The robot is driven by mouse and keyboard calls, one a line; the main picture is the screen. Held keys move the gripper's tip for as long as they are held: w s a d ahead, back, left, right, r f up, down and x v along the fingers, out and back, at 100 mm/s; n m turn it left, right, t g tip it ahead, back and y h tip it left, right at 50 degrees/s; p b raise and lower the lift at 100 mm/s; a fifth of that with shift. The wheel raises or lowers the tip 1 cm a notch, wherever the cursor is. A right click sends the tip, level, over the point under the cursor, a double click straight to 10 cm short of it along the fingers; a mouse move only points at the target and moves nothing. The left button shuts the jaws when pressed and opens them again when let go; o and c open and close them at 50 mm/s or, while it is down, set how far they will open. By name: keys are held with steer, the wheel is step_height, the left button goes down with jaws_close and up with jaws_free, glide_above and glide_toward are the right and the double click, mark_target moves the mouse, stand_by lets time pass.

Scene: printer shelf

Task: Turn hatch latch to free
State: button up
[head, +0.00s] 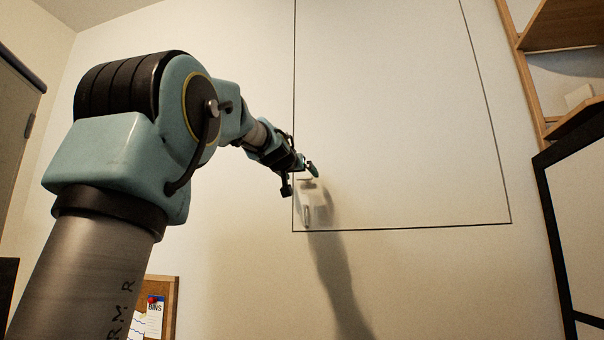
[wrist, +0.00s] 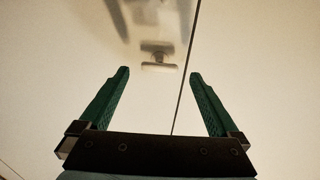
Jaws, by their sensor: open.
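The hatch (head: 400,120) is a large pale wall panel outlined by thin dark seams. Its latch (head: 307,212) is a small pale fitting near the hatch's lower left corner, partly blurred into its own shadow.
A wooden shelf (head: 560,25) and a dark-framed cabinet (head: 575,220) stand at the right. A cork board (head: 170,300) with pinned papers is at the lower left. The wall around the latch is clear.

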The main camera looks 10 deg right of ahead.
mark_target(304, 181)
steer(key=shift+x, duration=1.3)
steer(key=shift+c, duration=0.3)
steer(key=c, duration=1.3)
steer(key=shift+p, duration=0.3)
